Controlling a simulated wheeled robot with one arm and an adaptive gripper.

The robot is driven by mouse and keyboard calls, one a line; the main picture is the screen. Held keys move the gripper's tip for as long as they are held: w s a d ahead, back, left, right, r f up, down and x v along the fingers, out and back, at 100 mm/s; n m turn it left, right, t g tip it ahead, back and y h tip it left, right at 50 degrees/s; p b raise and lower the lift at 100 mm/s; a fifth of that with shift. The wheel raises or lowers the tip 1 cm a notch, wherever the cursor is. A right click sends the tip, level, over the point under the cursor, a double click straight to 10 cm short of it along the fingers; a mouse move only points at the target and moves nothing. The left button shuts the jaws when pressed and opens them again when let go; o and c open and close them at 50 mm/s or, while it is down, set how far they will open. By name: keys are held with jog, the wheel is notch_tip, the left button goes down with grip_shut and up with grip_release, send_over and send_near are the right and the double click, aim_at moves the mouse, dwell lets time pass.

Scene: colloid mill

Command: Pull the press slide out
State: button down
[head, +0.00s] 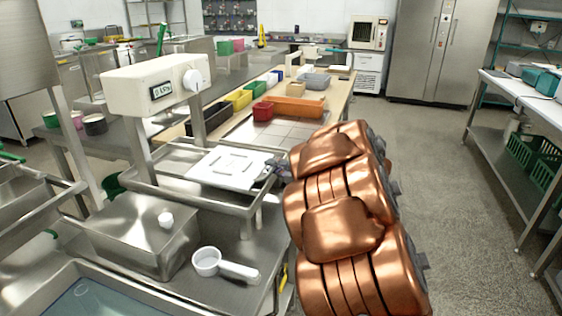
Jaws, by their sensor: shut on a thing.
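The press (155,84) stands at left, a cream head with a small display and a round dial on two steel posts. Below it is a steel frame with rails (185,205). A flat white plate, which I take as the press slide (229,168), lies level on this frame and reaches out to the right of the posts. My gripper (272,168) is at the plate's right edge, shut on it. My copper-coloured arm hides much of the gripper, and the fingertips are small and hard to make out.
A steel box (145,232) with a white knob and a white scoop (224,265) sit in front of the frame. Behind are coloured bins, including a red one (263,111) and an orange tray (297,107). Open floor (440,170) lies to the right.

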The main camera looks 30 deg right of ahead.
jog(key=shift+s+d+f, duration=0.1)
jog(key=shift+s+d, duration=0.15)
jog(key=c, duration=1.5)
grip_release()
jog(key=shift+s+d, duration=0.1)
jog(key=o, duration=0.3)
